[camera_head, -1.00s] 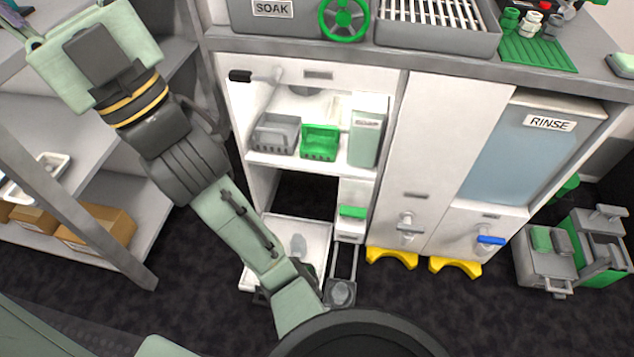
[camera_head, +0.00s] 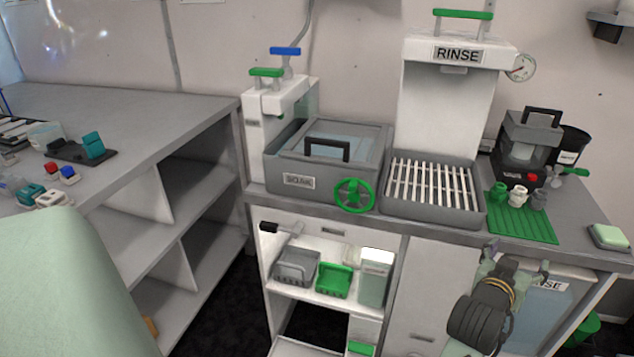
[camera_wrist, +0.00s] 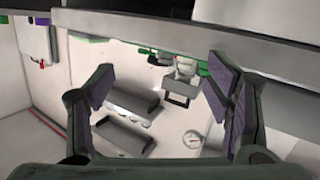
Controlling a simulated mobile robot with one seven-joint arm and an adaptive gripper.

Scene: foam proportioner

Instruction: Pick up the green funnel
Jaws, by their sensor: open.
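A small green piece (camera_head: 498,193) stands on the ribbed green mat (camera_head: 535,229) on the counter, left of a white piece (camera_head: 516,194) and a grey piece (camera_head: 539,199). It looks like the green funnel, but it is too small to be sure of its shape. My gripper (camera_head: 514,264) is in front of the counter at the lower right, below the mat and apart from these pieces. In the wrist view my gripper (camera_wrist: 160,64) has its two fingers spread wide with nothing between them. I cannot make out the funnel for certain in the wrist view.
The counter's front edge (camera_head: 470,236) lies between my gripper and the mat. A slatted rinse basin (camera_head: 433,217) stands left of the mat, a dark machine (camera_head: 530,145) behind it, and a soap-like green block in a dish (camera_head: 609,237) to the right.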

